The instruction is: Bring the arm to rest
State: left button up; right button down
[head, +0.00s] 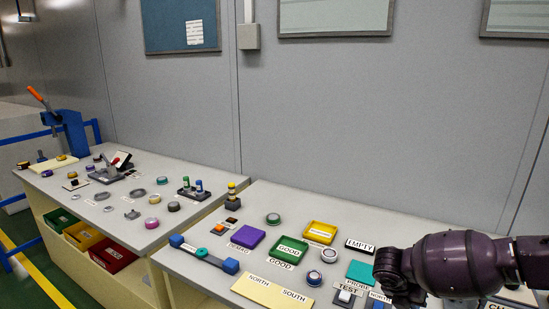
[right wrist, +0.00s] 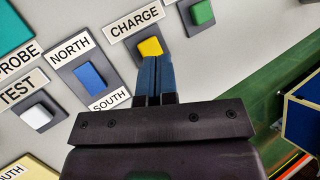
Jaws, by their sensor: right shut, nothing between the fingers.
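My right gripper (head: 398,290) hangs over the right end of the near table, on the purple arm coming in from the right. In the right wrist view the two blue fingers (right wrist: 154,76) are together and empty. Their tips are in front of the yellow button (right wrist: 151,47) by the CHARGE label (right wrist: 134,20); I cannot tell whether they touch it. My left gripper is not in view.
Near the right gripper are a blue NORTH button (right wrist: 88,76), a white TEST button (right wrist: 36,116) and a green button (right wrist: 202,12). Trays, including the green GOOD tray (head: 291,246), stand farther left. A grey wall (head: 340,120) is behind.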

jog(key=w+a+r+m+t+y, duration=0.1)
jog(key=w+a+m+t+y, duration=0.2)
jog(key=a, duration=0.6)
jog(key=w+a+r+m+t+y, duration=0.1)
jog(key=w+a+t+y, duration=0.25)
jog(key=a, duration=0.65)
jog(key=s+a+r+m+t+y, duration=0.2)
jog(key=s+a+m+y, duration=0.15)
jog(key=a, duration=0.25)
jog(key=s+a+r+m+t+y, duration=0.1)
jog(key=s+a+m+t+y, duration=0.15)
jog(key=a+m+y, duration=0.3)
jog(key=s+d+f+m+t+h, duration=0.3)
jog(key=s+d+f+m+h, duration=0.3)
jog(key=s+d+m, duration=0.65)
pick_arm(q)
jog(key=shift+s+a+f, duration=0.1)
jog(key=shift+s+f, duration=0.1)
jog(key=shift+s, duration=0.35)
pick_arm(e)
jog(key=s+d+f+g+h, duration=0.1)
jog(key=s+d+f, duration=0.3)
jog(key=s+f, duration=0.2)
jog(key=s+d+f+g+h, duration=0.1)
jog(key=s+d+f, duration=0.3)
jog(key=s, duration=0.5)
jog(key=shift+f+m+g, duration=0.45)
jog(key=shift+f+g, duration=0.25)
jog(key=shift+f, duration=0.15)
